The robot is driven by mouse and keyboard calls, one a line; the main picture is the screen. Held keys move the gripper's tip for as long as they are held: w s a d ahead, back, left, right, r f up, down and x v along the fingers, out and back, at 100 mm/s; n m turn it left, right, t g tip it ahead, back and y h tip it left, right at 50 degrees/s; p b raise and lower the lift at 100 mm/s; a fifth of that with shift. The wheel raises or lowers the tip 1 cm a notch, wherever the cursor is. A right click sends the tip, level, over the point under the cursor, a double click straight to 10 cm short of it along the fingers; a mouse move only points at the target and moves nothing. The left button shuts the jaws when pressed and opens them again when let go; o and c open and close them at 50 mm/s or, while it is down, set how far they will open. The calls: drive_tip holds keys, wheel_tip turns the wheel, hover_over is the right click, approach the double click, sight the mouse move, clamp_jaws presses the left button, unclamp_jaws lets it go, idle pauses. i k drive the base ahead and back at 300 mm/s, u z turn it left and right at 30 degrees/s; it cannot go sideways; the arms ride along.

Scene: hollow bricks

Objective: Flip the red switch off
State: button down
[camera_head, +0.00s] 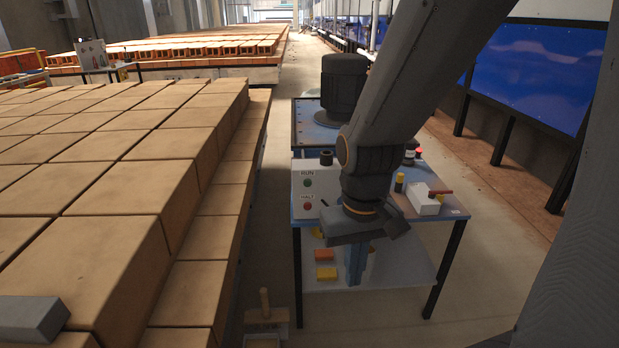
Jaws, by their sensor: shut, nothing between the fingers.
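A white box with a red lever (439,192) on it sits on the right side of the blue work table. The lever lies roughly level, pointing right. Left of it a white panel (304,190) carries a green button marked RUN and a red button (308,206) marked HALT. My gripper (357,268) points down in front of the table's front edge, between the panel and the white box. Its fingers are shut and empty. My arm hides the middle of the table top. The gripper looks apart from the lever and the panel.
The blue table (448,214) has a lower shelf (400,268) with orange and yellow blocks. Bottles stand behind the white box. A large stack of tan bricks (120,190) fills the left. A brush (265,305) stands on the floor. The floor aisle right of the table is clear.

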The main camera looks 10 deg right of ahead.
sight(432, 195)
drive_tip(key=u, duration=0.6)
drive_tip(key=k, duration=1.35)
drive_tip(key=u, duration=0.4)
drive_tip(key=i, duration=0.3)
drive_tip(key=z, duration=1.15)
drive_tip(key=i, duration=0.9)
drive_tip(key=z, duration=0.75)
drive_tip(key=i, duration=0.45)
drive_tip(key=z, duration=0.05)
